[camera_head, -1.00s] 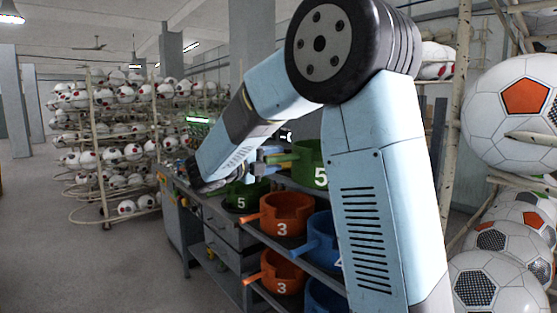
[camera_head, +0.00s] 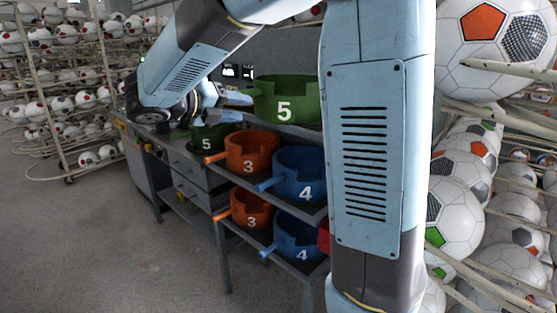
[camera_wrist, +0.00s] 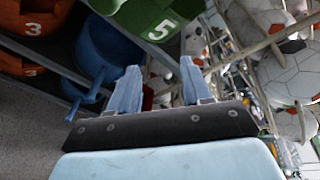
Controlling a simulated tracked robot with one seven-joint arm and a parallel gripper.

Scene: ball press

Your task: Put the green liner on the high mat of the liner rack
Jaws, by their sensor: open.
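A large green liner (camera_head: 285,102) marked 5 stands upright on the top level of the liner rack (camera_head: 296,131), its short handle pointing left. A second green liner (camera_head: 209,139), also marked 5, sits lower and to the left. The high mat itself is not clearly visible. A green liner (camera_wrist: 148,17) shows beyond the fingertips, at the top.
Orange liners (camera_head: 251,151) marked 3 and blue liners (camera_head: 299,172) marked 4 fill the lower shelves. A grey bench with drawers (camera_head: 178,167) stands to the left. Ball racks (camera_head: 62,105) are at the far left, and footballs (camera_head: 468,190) are close at right. Floor is clear at front left.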

